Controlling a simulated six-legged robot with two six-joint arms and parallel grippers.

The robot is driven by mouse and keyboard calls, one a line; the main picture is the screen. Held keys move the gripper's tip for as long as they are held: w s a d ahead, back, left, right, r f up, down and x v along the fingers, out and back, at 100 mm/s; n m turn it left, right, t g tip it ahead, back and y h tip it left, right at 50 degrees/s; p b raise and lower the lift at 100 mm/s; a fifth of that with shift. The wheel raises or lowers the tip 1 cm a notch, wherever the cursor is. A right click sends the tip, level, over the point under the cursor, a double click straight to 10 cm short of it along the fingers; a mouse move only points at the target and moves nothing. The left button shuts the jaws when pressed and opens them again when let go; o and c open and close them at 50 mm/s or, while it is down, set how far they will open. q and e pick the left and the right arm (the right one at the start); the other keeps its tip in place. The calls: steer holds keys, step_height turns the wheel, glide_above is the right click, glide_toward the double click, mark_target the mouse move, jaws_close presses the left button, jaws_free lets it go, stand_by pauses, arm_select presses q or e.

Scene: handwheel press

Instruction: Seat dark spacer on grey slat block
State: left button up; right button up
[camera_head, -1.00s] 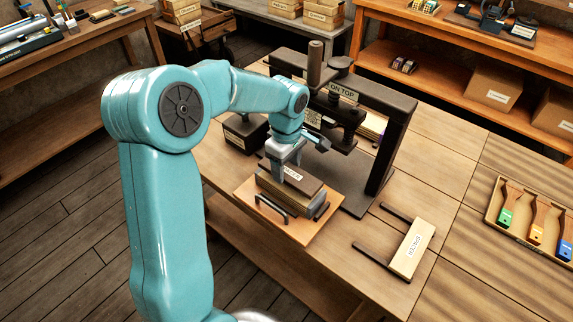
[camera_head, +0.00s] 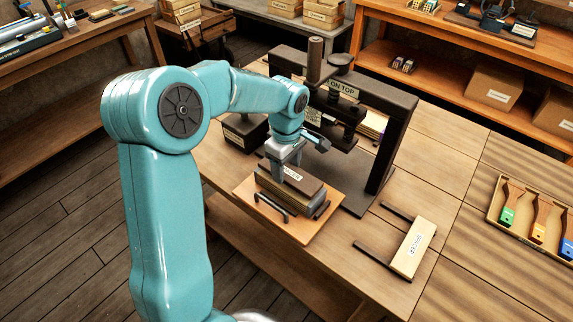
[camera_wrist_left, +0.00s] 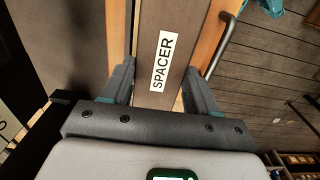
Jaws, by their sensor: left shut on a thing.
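The dark spacer (camera_head: 299,180), a flat dark brown bar with a white label, lies over the grey slat block (camera_head: 283,197) in the head view. I cannot tell whether a thin gap is left between them. My left gripper (camera_head: 287,168) comes down from above and is shut on the spacer. In the left wrist view the spacer (camera_wrist_left: 173,28), labelled SPACER, lies between the two fingers (camera_wrist_left: 160,85). The block sits on a wooden board (camera_head: 300,236) with dark handles. My right gripper is not in view.
A dark press frame (camera_head: 395,140) with a handwheel and an ON TOP sign stands just behind the board. A pale labelled piece with two dark prongs (camera_head: 413,247) lies to the right. A tray of coloured-tag tools (camera_head: 510,215) is at far right.

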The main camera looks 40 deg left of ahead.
arm_select(q)
steer(key=shift+f+b, duration=0.55)
steer(key=shift+f, duration=0.15)
steer(key=o, duration=1.2)
steer(key=shift+r, duration=0.15)
step_height(320, 180, up, 12)
steer(key=shift+s, duration=0.15)
